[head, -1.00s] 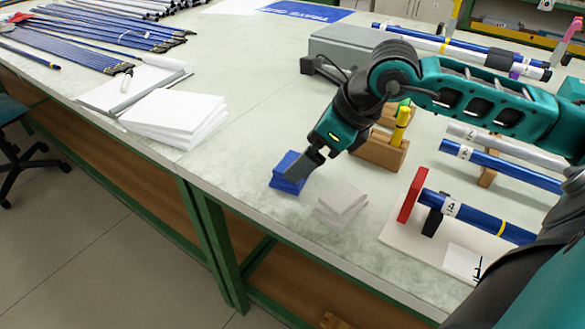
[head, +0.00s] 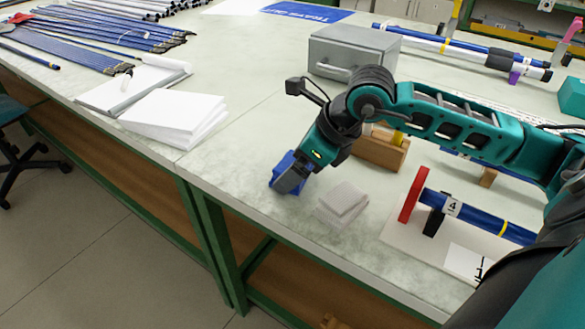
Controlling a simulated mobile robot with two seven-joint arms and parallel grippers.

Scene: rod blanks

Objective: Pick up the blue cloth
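The blue cloth (head: 280,169) is a small folded stack on the table near its front edge. My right gripper (head: 289,185) comes in from the right and points down at the cloth, its grey fingers in front of it and covering much of it. I cannot tell whether the fingers touch the cloth or are closed on it. My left gripper is not in view.
A pile of white cloths (head: 342,203) lies just right of the gripper. A wooden block (head: 378,152), a red-ended fixture with a blue rod (head: 470,214) and a grey box (head: 350,50) stand nearby. White paper stacks (head: 172,115) lie to the left.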

